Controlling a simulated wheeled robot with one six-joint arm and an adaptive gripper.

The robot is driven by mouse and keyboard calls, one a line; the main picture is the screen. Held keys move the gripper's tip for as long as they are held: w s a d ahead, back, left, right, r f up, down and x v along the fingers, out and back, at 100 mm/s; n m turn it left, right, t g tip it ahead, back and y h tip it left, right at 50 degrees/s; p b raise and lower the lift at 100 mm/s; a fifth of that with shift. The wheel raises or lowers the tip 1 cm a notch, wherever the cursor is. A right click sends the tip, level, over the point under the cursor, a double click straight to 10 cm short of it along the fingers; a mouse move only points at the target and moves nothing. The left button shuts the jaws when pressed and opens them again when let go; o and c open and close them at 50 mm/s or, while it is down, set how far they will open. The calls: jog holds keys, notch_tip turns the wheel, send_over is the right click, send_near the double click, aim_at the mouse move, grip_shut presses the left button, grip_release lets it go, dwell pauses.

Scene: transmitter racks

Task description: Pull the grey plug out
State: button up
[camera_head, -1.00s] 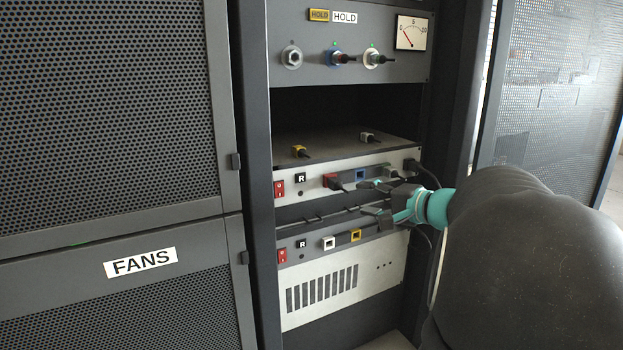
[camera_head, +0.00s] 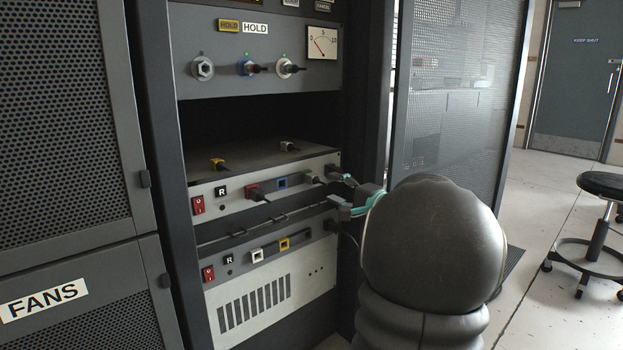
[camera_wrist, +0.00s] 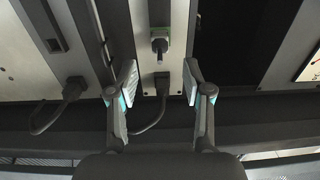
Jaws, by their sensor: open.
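A grey-looking plug (camera_head: 312,177) sits in the front of the middle rack unit (camera_head: 236,203), right of a blue socket. In the wrist view a dark grey plug (camera_wrist: 160,45) sits in a green-edged socket, likely the same one. My gripper (camera_head: 343,194) is open and empty in front of the unit's right end. In the wrist view its two fingers (camera_wrist: 160,82) are spread to either side of the line of plugs, with the grey plug beyond the tips. A black plug with a cable (camera_wrist: 162,86) lies between the fingers in that view; I cannot tell its depth.
A dark plug (camera_head: 257,194) sits in a red socket to the left. The lower unit (camera_head: 262,257) has a cabled plug (camera_wrist: 73,88). A stool (camera_head: 600,190) stands far right.

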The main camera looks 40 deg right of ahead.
aim_at(319, 182)
jog(key=shift+w+a, duration=0.15)
jog(key=shift+w, duration=1.85)
jog(key=shift+w+a, duration=0.15)
jog(key=shift+w, duration=1.85)
jog(key=shift+b, duration=1.1)
grip_shut()
jog(key=shift+s, duration=0.2)
jog(key=shift+s+d, duration=0.15)
jog(key=shift+s, duration=1.3)
jog(key=shift+s+d, duration=0.1)
jog(key=shift+s, duration=1.3)
